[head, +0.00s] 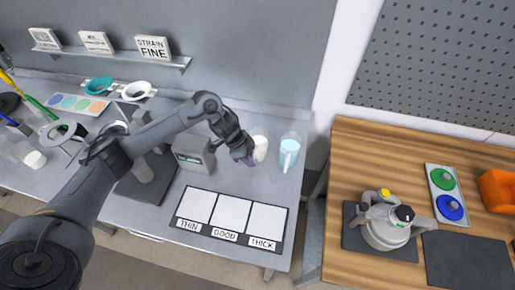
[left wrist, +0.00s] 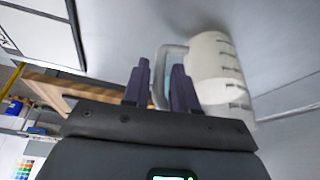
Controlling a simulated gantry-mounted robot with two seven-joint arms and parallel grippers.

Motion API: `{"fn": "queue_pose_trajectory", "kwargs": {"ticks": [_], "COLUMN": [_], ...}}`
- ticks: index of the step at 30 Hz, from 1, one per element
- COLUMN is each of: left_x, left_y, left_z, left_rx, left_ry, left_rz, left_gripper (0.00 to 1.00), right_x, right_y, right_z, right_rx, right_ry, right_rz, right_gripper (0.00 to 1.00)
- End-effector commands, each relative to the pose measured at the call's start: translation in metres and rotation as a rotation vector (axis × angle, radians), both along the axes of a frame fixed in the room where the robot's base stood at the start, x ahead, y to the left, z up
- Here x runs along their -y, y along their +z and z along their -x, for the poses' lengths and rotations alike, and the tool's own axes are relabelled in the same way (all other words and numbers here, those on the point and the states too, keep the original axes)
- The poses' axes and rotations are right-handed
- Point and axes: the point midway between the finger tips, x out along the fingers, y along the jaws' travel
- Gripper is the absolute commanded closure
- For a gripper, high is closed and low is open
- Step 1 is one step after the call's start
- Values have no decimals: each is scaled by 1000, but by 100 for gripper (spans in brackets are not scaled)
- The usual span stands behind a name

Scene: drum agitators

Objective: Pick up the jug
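A white jug with dark measuring marks (left wrist: 218,68) fills the upper right middle of the left wrist view. It also shows in the head view (head: 260,148), on the grey bench. Its pale handle loop shows between and partly behind the fingers of my left gripper (left wrist: 159,84). The fingers are apart, with a gap between them, so the gripper is open. In the head view my left gripper (head: 246,156) is just left of the jug. Whether a finger touches the handle cannot be told. My right gripper is not in view.
A second jug with light blue liquid (head: 289,153) stands close to the right. A board marked THIN, GOOD, THICK (head: 232,217) lies in front. A grey device (head: 190,154) stands to the left. A wooden table (head: 340,190) at right bears a grey vessel (head: 385,232).

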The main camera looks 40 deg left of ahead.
Motion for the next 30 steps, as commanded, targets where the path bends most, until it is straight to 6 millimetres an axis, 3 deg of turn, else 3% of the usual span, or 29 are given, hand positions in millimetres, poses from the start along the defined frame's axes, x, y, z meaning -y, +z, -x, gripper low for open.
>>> {"fn": "queue_pose_trajectory", "kwargs": {"ticks": [5, 13, 14, 19, 30], "left_x": [5, 5, 5, 5, 5], "left_y": [-15, -18, -18, -18, -16], "left_z": [-4, -4, -4, -4, -5], "left_rx": [0, 1, 1, 1, 3], "left_ry": [1, 0, 0, 0, 1], "left_rz": [0, -1, -1, -1, 0], "left_gripper": [73, 73, 74, 100, 100], "right_x": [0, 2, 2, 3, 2], "right_y": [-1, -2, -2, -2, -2], "right_z": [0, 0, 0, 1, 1], "right_rx": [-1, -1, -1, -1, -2], "right_ry": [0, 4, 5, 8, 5], "right_rz": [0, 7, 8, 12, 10], "right_gripper": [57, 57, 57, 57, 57]}}
